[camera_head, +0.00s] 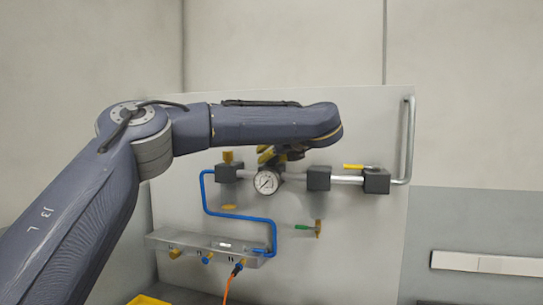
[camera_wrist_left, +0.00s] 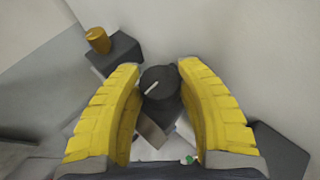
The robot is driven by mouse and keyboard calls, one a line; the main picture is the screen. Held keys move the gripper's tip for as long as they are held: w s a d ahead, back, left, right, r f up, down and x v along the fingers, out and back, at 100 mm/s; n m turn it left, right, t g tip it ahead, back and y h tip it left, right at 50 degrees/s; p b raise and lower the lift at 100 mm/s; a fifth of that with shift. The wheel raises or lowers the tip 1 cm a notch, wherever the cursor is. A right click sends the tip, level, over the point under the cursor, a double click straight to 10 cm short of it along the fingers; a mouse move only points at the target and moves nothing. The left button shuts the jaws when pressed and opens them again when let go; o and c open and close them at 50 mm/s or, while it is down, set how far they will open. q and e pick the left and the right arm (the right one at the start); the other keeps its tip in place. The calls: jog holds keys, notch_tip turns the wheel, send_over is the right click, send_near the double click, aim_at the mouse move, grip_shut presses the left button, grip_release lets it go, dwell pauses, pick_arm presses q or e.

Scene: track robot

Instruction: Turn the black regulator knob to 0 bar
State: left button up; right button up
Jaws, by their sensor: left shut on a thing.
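The black regulator knob (camera_wrist_left: 160,82) shows in the left wrist view between the yellow fingers of my left gripper (camera_wrist_left: 159,67). A pale pointer line runs slantwise across its top. The gripper is shut on the knob, one finger at each side. In the head view my left gripper (camera_head: 271,155) is at the pipe, just above the round pressure gauge (camera_head: 266,181), and it and the arm largely hide the knob. The gauge has a white face; its reading is too small to tell. My right gripper is not in view.
A silver pipe with dark blocks (camera_head: 318,178) crosses the grey panel (camera_head: 365,130). A yellow lever (camera_head: 357,167) sits at its right. A blue hose (camera_head: 225,213) runs to a manifold (camera_head: 195,243) below. A green-handled fitting (camera_head: 305,227) hangs under the pipe.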

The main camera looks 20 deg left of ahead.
pick_arm(q)
jog(key=shift+f, duration=0.2)
jog(key=o, duration=0.9)
jog(key=shift+r, duration=0.1)
jog(key=shift+s+d+r, duration=0.25)
jog(key=shift+s+d, duration=0.05)
jog(key=v, duration=1.1)
jog(key=shift+a, duration=0.1)
